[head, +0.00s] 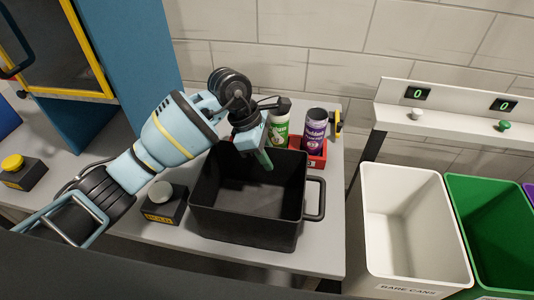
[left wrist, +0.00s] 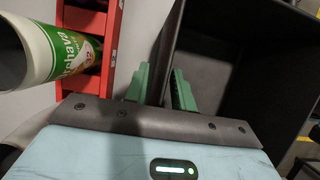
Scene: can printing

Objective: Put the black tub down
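The black tub (head: 250,225) stands upright and looks empty, over the grey table near its front edge. I cannot tell whether its base touches the table. My left gripper (head: 264,155) is at the tub's back wall, with one green finger showing inside the tub. In the left wrist view my left gripper (left wrist: 162,88) has its green fingers close together on either side of the wall of the tub (left wrist: 225,55), and it looks shut on that wall. My right gripper is out of view.
A red rack (head: 316,158) with a green-white can (head: 278,128) and a purple can (head: 314,131) stands behind the tub. A box with a round button (head: 160,196) is close left. White (head: 410,220) and green (head: 505,225) bins stand right. A blue cabinet is back left.

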